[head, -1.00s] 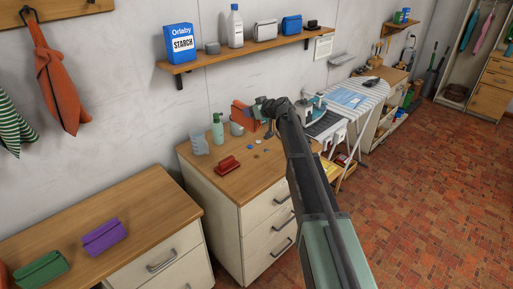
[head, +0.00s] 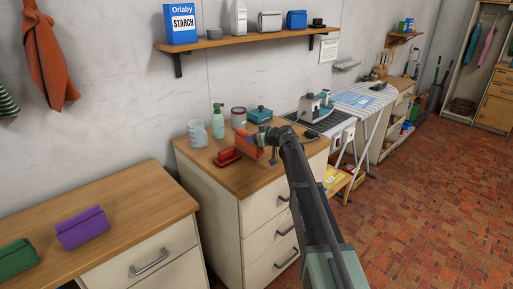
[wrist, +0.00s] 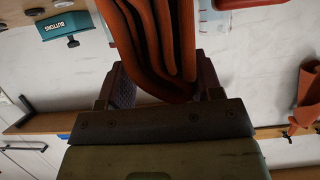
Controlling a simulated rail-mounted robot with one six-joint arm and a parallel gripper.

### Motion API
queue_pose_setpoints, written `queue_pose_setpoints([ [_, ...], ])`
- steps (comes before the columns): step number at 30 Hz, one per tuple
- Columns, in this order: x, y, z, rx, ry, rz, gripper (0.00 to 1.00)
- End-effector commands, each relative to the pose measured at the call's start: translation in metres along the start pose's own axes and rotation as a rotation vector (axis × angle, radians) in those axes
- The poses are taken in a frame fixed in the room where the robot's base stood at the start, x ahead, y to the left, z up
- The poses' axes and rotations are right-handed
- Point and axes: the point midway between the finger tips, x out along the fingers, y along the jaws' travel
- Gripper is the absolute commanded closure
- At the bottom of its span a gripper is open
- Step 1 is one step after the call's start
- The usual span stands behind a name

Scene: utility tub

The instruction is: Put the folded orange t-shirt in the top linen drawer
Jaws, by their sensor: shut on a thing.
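The folded orange t-shirt (head: 248,144) is in my gripper (head: 267,140), above the wooden top of the middle drawer cabinet. In the wrist view its orange folds (wrist: 158,35) run between the fingers of my gripper (wrist: 160,90), which is shut on them. The cabinet has a top drawer (head: 262,207) with lower drawers beneath it, all appearing shut. Another shut drawer (head: 150,262) is in the left counter. No label shows which is the linen drawer.
On the cabinet top stand a red object (head: 226,158), a beaker (head: 197,133), a green bottle (head: 218,122), a can (head: 238,117) and a teal buttons box (head: 259,114). An ironing board (head: 362,98) is to the right. Floor in front is clear.

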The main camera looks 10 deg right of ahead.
Motion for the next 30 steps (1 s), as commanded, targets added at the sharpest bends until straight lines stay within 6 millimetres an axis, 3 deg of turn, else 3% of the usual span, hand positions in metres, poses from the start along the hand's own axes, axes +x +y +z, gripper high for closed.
queue_pose_setpoints([
  [1,0.003,0.0,0.007,0.0,0.0,0.0,0.69],
  [10,0.003,0.0,0.007,0.0,0.0,0.0,0.69],
  [11,0.003,0.0,0.006,0.0,0.0,0.0,0.39],
  [16,0.002,0.0,0.005,0.0,0.0,0.0,0.15],
  [25,0.0,0.0,0.0,0.0,0.0,0.0,0.15],
  [30,-0.033,-0.002,-0.001,0.001,0.0,0.002,0.15],
])
